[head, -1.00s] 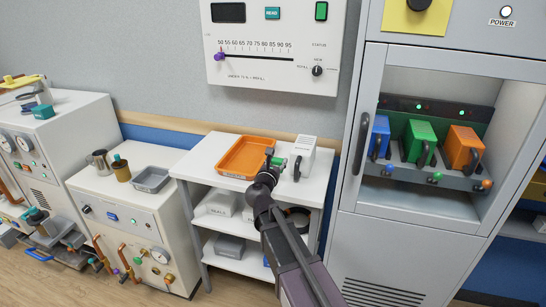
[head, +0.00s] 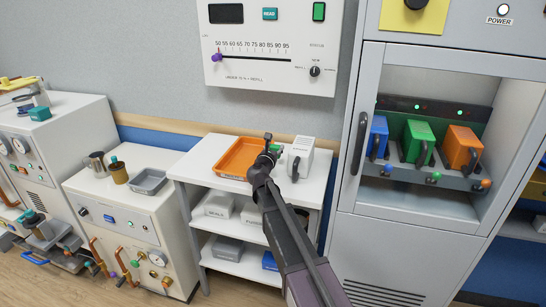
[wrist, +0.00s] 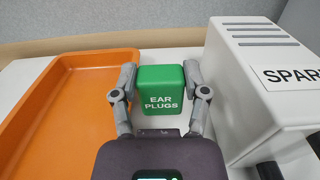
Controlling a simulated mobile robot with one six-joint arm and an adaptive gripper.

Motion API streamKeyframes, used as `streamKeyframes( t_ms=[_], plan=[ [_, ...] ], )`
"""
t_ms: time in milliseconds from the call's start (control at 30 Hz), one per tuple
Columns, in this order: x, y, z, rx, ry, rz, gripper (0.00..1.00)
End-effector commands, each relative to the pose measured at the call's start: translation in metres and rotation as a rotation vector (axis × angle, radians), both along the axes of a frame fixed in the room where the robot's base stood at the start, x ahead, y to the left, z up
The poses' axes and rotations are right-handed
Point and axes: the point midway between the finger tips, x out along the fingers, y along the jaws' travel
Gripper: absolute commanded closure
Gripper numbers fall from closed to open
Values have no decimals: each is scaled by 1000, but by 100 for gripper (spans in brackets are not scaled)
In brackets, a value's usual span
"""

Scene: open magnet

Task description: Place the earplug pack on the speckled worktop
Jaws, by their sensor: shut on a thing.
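The earplug pack (wrist: 160,108) is a green block with white "EAR PLUGS" lettering. In the wrist view it sits between the two grey fingers of my gripper (wrist: 160,75), which are shut on its sides. In the head view my gripper (head: 270,146) is over the white shelf unit's top (head: 215,142), between the orange tray and the white box. The pack is mostly hidden there by my arm. I cannot tell whether it touches the surface below. I cannot make out a speckled surface in either view.
The orange tray (head: 241,157) is close on the left, also in the wrist view (wrist: 62,112). A white box lettered "SPAR" (wrist: 262,80) is close on the right. A machine with metal jugs and a grey tray (head: 149,181) stands left, a tall cabinet (head: 400,250) right.

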Motion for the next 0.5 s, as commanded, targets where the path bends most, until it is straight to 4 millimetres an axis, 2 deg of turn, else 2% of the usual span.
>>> streamKeyframes(
  t_ms=[233,500],
  plan=[
    [0,0,-6,0,0,0,66],
    [0,0,-27,0,0,0,66]
  ],
)
